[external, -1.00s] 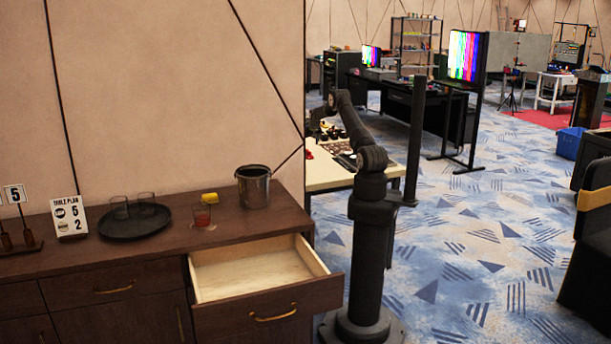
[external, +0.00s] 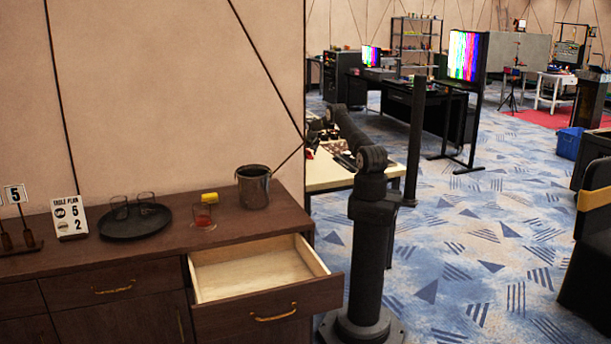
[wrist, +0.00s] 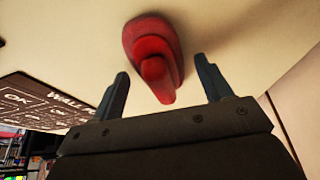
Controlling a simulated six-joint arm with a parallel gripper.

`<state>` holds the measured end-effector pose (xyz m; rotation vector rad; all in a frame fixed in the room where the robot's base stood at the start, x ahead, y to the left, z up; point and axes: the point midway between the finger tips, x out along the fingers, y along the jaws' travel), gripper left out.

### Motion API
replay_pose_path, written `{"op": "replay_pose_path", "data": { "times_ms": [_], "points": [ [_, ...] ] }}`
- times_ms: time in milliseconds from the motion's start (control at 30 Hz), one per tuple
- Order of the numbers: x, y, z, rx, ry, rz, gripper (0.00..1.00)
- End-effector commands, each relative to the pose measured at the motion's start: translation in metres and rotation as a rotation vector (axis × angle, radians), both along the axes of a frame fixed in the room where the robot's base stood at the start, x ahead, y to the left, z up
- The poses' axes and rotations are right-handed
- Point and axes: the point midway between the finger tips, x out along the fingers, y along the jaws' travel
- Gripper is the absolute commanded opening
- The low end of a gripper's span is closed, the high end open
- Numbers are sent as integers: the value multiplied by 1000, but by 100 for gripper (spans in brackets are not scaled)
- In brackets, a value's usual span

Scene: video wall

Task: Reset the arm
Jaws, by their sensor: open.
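My gripper (wrist: 161,68) is open in the wrist view, with its two dark fingers spread apart. A red rounded object with a raised knob (wrist: 152,45) lies on the pale tabletop (wrist: 225,25) just beyond and between the fingertips; nothing is held. In the external view my arm reaches from its base over the pale worktable (external: 335,180) behind the wall corner. The gripper is small and mostly hidden there, and a small patch of red (external: 309,153) shows beside it.
A dark board with white lettering (wrist: 45,105) lies left of the red object. A wooden sideboard (external: 110,260) with an open empty drawer (external: 250,270) stands near my base. It carries a black tray (external: 135,228), glasses and a metal bucket (external: 253,188). A dark post (external: 415,140) stands to the right.

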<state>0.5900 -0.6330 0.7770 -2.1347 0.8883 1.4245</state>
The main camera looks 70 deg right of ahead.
Motion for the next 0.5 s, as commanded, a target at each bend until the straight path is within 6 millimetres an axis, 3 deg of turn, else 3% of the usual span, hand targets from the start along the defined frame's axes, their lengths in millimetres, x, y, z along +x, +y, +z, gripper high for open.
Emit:
{"op": "replay_pose_path", "data": {
  "times_ms": [200,500],
  "points": [
    [0,0,45,0,-1,1,72],
    [-49,-10,73,2,0,-1,72]
  ]
}}
